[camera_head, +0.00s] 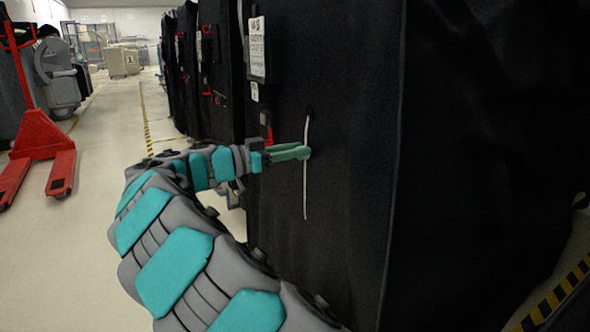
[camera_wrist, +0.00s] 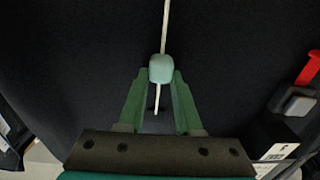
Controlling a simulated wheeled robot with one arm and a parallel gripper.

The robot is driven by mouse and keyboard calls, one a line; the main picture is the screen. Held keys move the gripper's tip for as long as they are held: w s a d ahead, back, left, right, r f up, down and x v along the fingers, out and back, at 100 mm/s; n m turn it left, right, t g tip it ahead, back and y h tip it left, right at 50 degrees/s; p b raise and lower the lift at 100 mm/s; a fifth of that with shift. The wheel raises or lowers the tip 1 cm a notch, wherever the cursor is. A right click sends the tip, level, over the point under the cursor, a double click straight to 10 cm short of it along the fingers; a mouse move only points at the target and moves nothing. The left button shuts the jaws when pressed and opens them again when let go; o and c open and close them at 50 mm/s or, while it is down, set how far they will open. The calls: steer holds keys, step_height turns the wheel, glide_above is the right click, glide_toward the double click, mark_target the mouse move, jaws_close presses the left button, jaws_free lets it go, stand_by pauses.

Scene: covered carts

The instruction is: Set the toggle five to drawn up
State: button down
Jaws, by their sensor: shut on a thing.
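A thin white cord (camera_head: 305,195) hangs down the front of a black cart cover (camera_head: 352,190). My gripper (camera_head: 303,152) reaches the cord from the left, somewhat above its middle. In the wrist view a rounded pale teal toggle (camera_wrist: 161,69) sits on the cord (camera_wrist: 165,25), and my green fingertips are closed against its two sides. The cord runs through the toggle; a long length shows beyond it and a short length shows between my fingers. In the head view my fingers mostly hide the toggle. I cannot read any number on it.
A label holder (camera_head: 257,48) and a red strap (camera_head: 266,125) are on the cart's left side. The strap also shows in the wrist view (camera_wrist: 309,68). More covered carts stand behind. A red pallet jack (camera_head: 40,140) stands left; the aisle floor (camera_head: 105,120) between is clear.

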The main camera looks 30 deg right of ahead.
steer(key=shift+r, duration=0.15)
steer(key=c, duration=0.6)
jaws_free()
steer(key=shift+o, duration=0.2)
steer(key=shift+a, duration=0.15)
steer(key=a, duration=0.7)
steer(key=shift+s+a, duration=0.15)
steer(key=shift+a, duration=0.15)
